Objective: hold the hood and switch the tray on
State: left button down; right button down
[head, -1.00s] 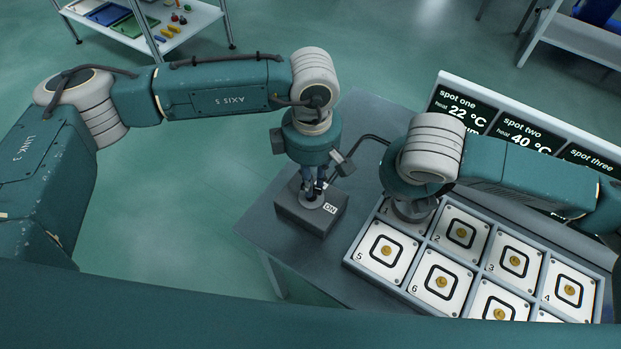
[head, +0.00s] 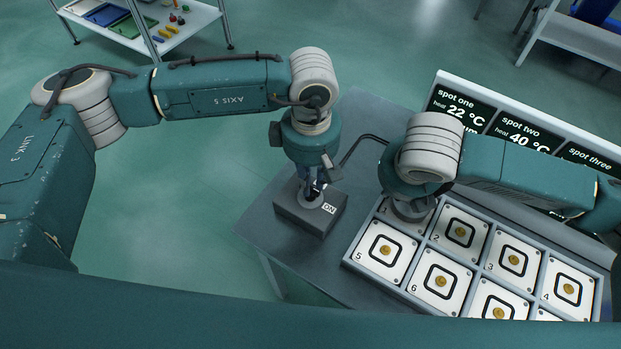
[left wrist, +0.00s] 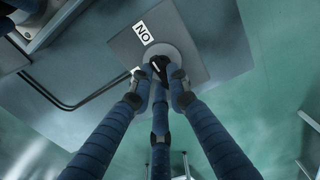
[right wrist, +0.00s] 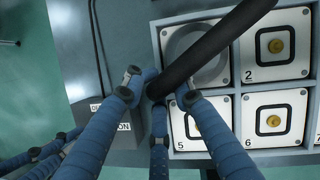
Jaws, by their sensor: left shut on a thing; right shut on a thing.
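A grey switch box (head: 300,217) with a white "ON" label (head: 329,208) stands on the table. My left gripper (head: 313,194) is above it, shut on the black switch lever (left wrist: 158,68), which rises from a round grey plate (left wrist: 178,55). The fingers partly hide the lever, so its exact setting cannot be told. The tray (head: 400,292) holds numbered white tiles in compartments. A round grey hood (head: 413,211) covers the compartment at tile 1. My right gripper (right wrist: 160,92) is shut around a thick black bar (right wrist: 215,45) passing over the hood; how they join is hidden.
A sign board (head: 480,118) with "spot one" and "spot two" readings stands behind the tray. A black cable (head: 360,140) runs from the switch box. A shelf (head: 185,25) with coloured items stands back left. The floor left of the table is clear.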

aim_at(311, 186)
pick_arm(q)
jog(key=c, duration=1.7)
grip_release()
jog(key=shift+s, duration=0.1)
pick_arm(e)
jog(key=shift+s+f, duration=0.3)
pick_arm(q)
jog(key=shift+o, duration=0.2)
notch_tip(311, 186, up, 12)
pick_arm(e)
jog(key=c, duration=1.4)
grip_release()
jog(key=shift+w+d+r, duration=0.1)
jog(key=shift+o, duration=0.2)
jog(key=shift+w, duration=0.1)
jog(key=shift+r, duration=0.15)
